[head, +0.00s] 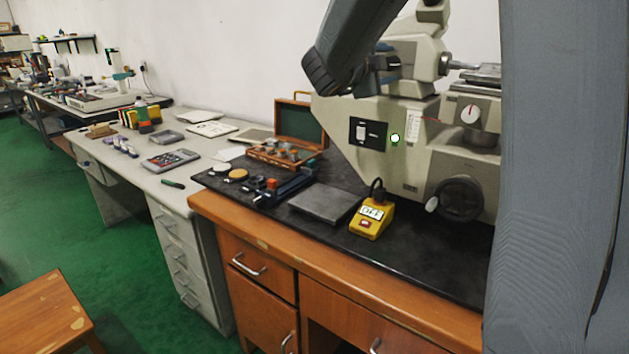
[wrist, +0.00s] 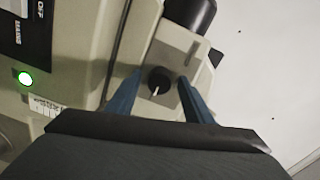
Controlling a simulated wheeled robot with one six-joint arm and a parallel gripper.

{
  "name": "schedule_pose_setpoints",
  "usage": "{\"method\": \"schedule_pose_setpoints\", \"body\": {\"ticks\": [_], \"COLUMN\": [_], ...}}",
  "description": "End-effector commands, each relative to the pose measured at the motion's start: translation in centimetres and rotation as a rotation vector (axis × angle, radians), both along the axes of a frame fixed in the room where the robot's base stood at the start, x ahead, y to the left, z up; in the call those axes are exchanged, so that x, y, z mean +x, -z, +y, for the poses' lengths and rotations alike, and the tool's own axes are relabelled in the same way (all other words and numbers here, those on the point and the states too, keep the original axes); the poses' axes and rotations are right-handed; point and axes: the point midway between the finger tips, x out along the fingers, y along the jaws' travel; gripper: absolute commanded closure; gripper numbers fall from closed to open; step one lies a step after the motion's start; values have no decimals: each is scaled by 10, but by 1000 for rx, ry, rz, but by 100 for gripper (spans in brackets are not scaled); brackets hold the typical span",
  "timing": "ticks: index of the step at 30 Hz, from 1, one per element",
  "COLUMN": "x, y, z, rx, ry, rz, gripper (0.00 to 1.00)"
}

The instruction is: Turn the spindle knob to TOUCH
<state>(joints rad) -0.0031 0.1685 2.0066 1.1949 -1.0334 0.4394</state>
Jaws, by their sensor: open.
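A round black knob (wrist: 159,80) with a white pointer line sits on a pale block of the machine in the wrist view. The pointer runs toward the bottom of that picture, slightly left. No TOUCH mark can be read. My gripper (wrist: 160,84) is open, with one blue finger on each side of the knob and a visible gap to each. Whether the fingertips reach past the knob's face cannot be told. In the head view my dark arm reaches across to the machine's upper part and covers this area.
The pale grinding machine (head: 351,113) fills the right side, with a lit green lamp (head: 395,138), a white-faced dial (head: 470,114) and a handwheel (head: 461,199). A yellow readout box (head: 371,218) and a grey plate (head: 320,203) lie on the black bench top.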

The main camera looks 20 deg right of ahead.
Motion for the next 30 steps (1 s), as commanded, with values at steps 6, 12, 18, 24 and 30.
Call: {"method": "schedule_pose_setpoints", "body": {"ticks": [6, 12, 18, 24, 30], "x": [-1, -1, -1, -1, -1], "y": [-3, -2, -3, -2, -2], "z": [-1, -1, -1, -1, 0], "rx": [-105, -206, -313, -424, -543], "ry": [2, 2, 2, 2, 0], "rz": [138, 267, 402, 546, 698], "gripper": [52, 52, 52, 52, 52]}}
